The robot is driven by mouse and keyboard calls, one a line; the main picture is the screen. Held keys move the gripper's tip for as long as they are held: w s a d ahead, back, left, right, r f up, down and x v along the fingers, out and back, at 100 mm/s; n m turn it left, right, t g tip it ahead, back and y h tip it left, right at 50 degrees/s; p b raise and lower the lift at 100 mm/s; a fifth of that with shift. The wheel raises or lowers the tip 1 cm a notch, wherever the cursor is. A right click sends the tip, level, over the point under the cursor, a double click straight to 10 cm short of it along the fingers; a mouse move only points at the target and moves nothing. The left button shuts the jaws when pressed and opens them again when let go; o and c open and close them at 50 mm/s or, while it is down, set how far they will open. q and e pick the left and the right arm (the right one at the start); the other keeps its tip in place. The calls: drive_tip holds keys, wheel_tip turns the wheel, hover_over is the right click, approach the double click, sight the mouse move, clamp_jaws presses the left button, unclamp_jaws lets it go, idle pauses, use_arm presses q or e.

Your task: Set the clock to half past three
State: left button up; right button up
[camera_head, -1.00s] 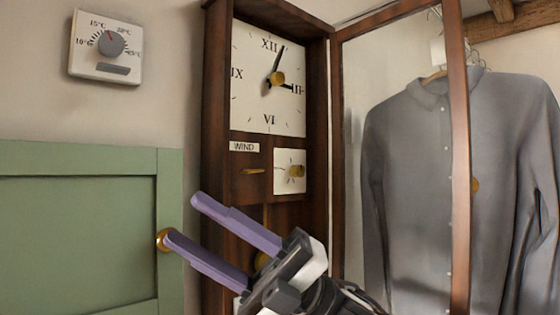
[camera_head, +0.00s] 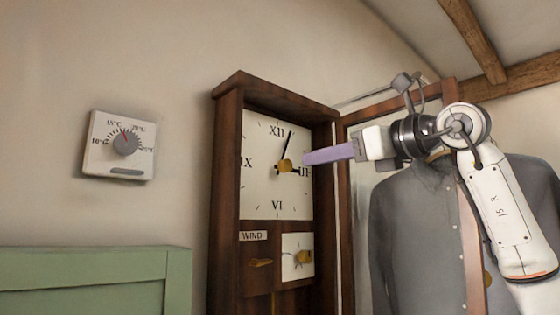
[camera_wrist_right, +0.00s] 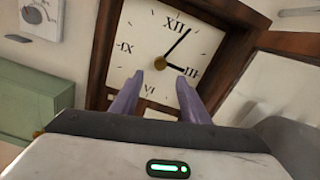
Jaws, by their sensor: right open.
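The tall wooden clock (camera_head: 227,190) stands with its glazed door (camera_head: 345,230) swung open to the right. Its white dial (camera_head: 262,190) carries a brass knob (camera_head: 285,166) at the centre. The long black hand points a little right of XII, and the short hand points close to III. My right gripper (camera_head: 310,157) is raised before the dial, its purple fingers pointing left toward the knob. In the right wrist view its two fingertips (camera_wrist_right: 160,78) are apart below the knob (camera_wrist_right: 161,64), with nothing visible between them. Contact with the knob cannot be told. My left gripper is not in view.
Below the dial are a WIND label (camera_head: 253,236), a brass key piece (camera_head: 261,262) and a small white dial with a brass knob (camera_head: 303,257). A thermostat (camera_head: 119,146) is on the wall at left. A grey shirt (camera_head: 410,240) hangs behind the door at right.

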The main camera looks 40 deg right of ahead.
sight(288, 165)
drive_tip(key=w, duration=0.3)
drive_tip(key=w+p, duration=0.1)
drive_tip(key=w, duration=0.3)
drive_tip(key=w+p, duration=0.1)
drive_tip(key=w, duration=0.2)
drive_tip(key=shift+w+a, duration=0.15)
drive_tip(key=shift+a, duration=0.2)
drive_tip(key=c, duration=1.1)
drive_tip(key=shift+o, duration=0.2)
drive_tip(key=shift+m, duration=0.4)
